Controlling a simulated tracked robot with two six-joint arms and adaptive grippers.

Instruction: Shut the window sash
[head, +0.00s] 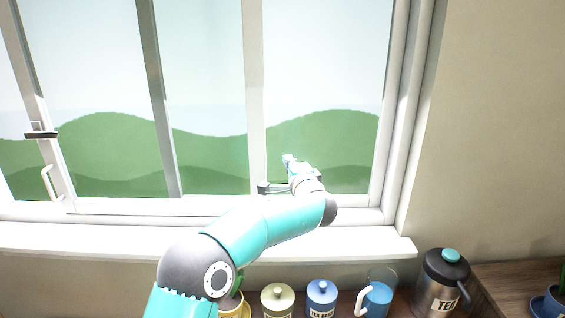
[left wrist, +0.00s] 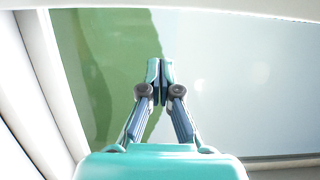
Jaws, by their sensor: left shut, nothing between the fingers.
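The white window sash (head: 255,100) has an upright edge just left of my left gripper (head: 289,160) in the head view. The gripper is shut and empty, in front of the right-hand part of the window. A small dark piece on a short bar sits beside the wrist; I cannot tell whether it belongs to the window. In the left wrist view the closed fingertips (left wrist: 160,82) point at the pane, with green and pale scenery behind. I cannot tell whether they touch anything. My right gripper is not in view.
A latch (head: 41,134) and a white handle (head: 50,183) are on the left upright. The sill (head: 100,240) runs below the window. Under it stand an olive jar (head: 277,302), a blue jar (head: 322,300), a blue pitcher (head: 377,299) and a tea canister (head: 443,280).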

